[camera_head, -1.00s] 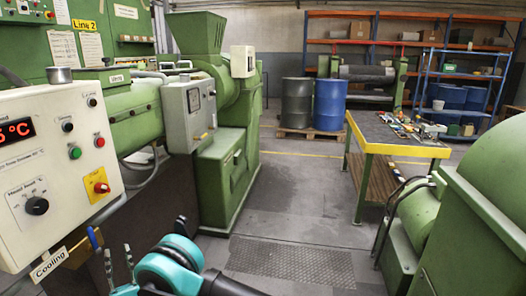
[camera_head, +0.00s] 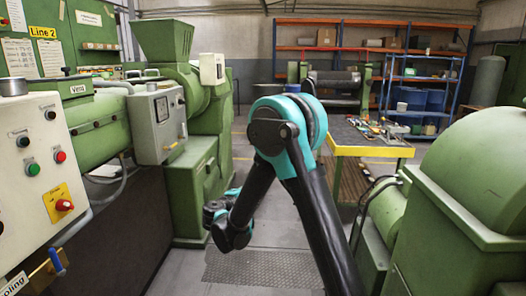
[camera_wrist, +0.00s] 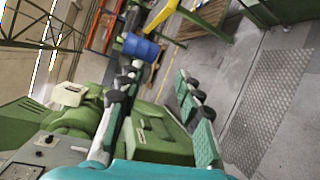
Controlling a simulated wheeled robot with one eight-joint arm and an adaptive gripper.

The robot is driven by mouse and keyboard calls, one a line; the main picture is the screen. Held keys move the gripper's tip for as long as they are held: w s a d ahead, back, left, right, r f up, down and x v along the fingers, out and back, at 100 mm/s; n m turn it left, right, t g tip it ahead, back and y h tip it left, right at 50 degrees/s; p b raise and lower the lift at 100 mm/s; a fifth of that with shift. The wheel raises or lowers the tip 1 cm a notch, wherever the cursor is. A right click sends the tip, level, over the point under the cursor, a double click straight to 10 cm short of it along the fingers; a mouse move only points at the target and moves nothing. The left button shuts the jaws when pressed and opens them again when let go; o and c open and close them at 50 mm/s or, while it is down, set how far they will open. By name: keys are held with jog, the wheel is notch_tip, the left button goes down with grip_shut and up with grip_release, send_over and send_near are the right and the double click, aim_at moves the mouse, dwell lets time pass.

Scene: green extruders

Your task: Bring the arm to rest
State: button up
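My arm (camera_head: 290,150) rises in the middle of the head view, bent at a high teal and black joint. Its lower part folds down to the left, ending at a teal and black joint (camera_head: 230,222) above the floor. My gripper's fingers cannot be made out in the head view. In the wrist view my gripper (camera_wrist: 157,75) is open, its two grey and teal fingers spread apart with nothing between them. Beyond the fingers show green machinery (camera_wrist: 150,135) and a blue drum (camera_wrist: 140,47); the view is strongly tilted.
A control panel (camera_head: 30,165) and green extruder (camera_head: 190,190) stand at the left. A green machine (camera_head: 465,190) fills the right. A yellow-edged workbench (camera_head: 372,151) with tools stands behind my arm. Shelves (camera_head: 415,90) line the back. Floor (camera_head: 265,268) between the machines looks clear.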

jog(key=s+d+f+m+g+y, duration=0.1)
jog(key=s+d+f+m+g, duration=0.15)
jog(key=s+d, duration=0.35)
jog(key=s+d+f+m+g, duration=0.1)
jog(key=s+d+m+g, duration=0.2)
jog(key=d, duration=0.6)
jog(key=s+d+f+m+g+y, duration=0.1)
jog(key=s+d+f+m+g, duration=0.1)
jog(key=s+d, duration=0.4)
jog(key=s+d+f+m+g+y, duration=0.1)
jog(key=s+f+m+y, duration=0.2)
jog(key=s, duration=0.5)
jog(key=s+d+f+m+g+y, duration=0.1)
jog(key=s+f+m+g+y, duration=0.1)
jog(key=s, duration=0.7)
jog(key=shift+s+f+m+y, duration=0.2)
jog(key=shift+f+m+y, duration=0.35)
jog(key=shift+m, duration=0.8)
jog(key=shift+f, duration=0.15)
